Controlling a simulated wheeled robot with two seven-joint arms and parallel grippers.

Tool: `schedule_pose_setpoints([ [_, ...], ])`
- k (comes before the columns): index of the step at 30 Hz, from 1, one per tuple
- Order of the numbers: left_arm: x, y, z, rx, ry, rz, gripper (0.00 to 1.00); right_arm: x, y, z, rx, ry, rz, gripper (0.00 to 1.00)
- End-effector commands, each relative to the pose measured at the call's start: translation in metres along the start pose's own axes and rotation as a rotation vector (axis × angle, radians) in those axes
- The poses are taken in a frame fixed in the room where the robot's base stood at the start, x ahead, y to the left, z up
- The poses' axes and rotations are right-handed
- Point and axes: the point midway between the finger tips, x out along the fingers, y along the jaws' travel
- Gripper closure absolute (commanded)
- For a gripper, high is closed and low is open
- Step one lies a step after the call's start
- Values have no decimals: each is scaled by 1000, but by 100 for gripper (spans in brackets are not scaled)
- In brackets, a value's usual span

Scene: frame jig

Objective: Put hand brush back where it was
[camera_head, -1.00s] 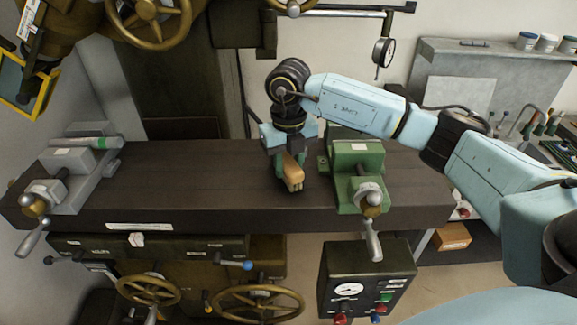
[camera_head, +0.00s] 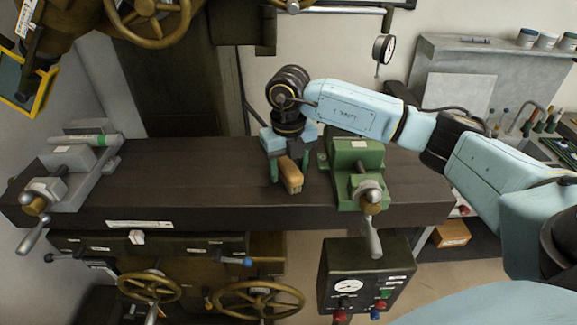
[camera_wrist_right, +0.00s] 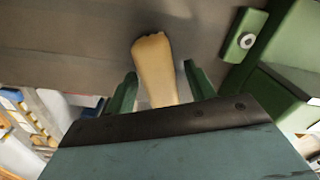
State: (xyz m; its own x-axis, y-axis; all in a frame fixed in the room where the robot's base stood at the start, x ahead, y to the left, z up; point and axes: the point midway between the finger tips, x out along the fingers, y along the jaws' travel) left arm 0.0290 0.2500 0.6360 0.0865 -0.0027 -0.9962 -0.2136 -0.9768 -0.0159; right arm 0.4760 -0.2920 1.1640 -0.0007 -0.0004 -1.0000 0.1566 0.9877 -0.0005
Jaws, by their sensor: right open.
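The hand brush (camera_head: 291,176), with a tan wooden body, rests on the dark bench top (camera_head: 200,185) just left of the green vise. My right gripper (camera_head: 288,172) is above it, with its green fingers apart on either side of the brush. In the right wrist view the brush (camera_wrist_right: 156,68) extends out between the two open fingers (camera_wrist_right: 160,90), with a visible gap on each side. Its rear part is hidden behind the gripper body. My left gripper is not in view.
The green vise (camera_head: 352,160) stands close to the right of the gripper. A grey vise (camera_head: 72,180) with a green-and-grey cylinder (camera_head: 80,141) is at the bench's left end. A control box (camera_head: 350,285) hangs in front. The bench middle is clear.

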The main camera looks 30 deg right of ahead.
Motion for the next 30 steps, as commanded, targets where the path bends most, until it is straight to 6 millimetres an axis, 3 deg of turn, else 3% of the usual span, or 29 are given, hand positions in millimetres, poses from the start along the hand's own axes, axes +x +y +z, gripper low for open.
schedule_pose_setpoints([
  [5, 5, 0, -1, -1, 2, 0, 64, -23, 0, 1, -1, -6, 2, 46],
  [12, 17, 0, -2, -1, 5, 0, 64, -76, 0, 1, -1, -6, 2, 46],
  [18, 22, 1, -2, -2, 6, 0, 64, -110, 1, 1, 0, -4, 2, 46],
  [24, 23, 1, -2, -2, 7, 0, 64, -122, 0, 0, -1, -1, 1, 46],
  [30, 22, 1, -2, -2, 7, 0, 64, -123, 0, 0, 0, -1, 1, 46],
])
